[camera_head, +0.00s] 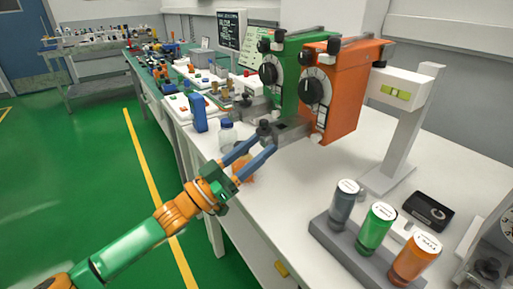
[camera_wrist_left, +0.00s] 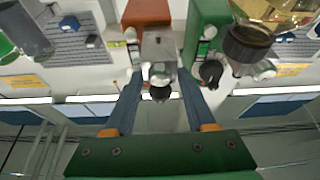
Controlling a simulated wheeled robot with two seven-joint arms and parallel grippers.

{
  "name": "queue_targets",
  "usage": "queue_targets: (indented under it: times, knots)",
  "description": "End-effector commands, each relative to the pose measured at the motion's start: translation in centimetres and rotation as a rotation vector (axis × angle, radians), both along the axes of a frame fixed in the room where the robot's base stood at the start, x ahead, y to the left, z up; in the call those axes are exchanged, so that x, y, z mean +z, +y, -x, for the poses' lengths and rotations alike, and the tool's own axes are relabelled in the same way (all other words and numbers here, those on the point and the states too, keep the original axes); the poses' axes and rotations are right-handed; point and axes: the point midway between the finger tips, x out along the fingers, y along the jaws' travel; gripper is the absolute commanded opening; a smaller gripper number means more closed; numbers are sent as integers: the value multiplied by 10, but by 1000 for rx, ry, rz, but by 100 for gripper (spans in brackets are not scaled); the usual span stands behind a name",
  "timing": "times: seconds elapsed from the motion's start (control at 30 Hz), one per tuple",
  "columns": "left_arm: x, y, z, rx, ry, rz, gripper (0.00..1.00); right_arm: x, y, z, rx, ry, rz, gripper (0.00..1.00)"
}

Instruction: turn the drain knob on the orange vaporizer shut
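In the left wrist view the dark knob (camera_wrist_left: 160,94) lies between the two blue fingers, with a gap on each side. My left gripper (camera_head: 262,143) is open at the knob; no finger contact is visible. The wrist view also shows part of the orange body (camera_wrist_left: 147,12) and the green one (camera_wrist_left: 206,16). My right gripper is out of view.
A capped bottle (camera_head: 227,137) and a blue item (camera_head: 199,113) stand left of the vaporizers. A grey rack (camera_head: 330,238) holds grey, green and orange bottles at the front right.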

Motion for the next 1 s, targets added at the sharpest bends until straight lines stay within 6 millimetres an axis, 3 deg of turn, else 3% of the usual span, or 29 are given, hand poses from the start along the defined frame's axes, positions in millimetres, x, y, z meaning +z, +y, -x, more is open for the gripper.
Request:
queue_targets:
  times: [0.03,0.17,0.2,0.57,1.0]
  knots:
    - [0,0,0,0,0,0,39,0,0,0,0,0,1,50]
    - [0,0,0,0,0,0,4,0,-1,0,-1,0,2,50]
    - [0,0,0,0,0,0,0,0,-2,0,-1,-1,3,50]
    - [-2,1,-1,3,-47,-36,0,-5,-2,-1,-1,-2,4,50]
    - [0,3,-3,16,-300,-218,0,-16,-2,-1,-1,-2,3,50]
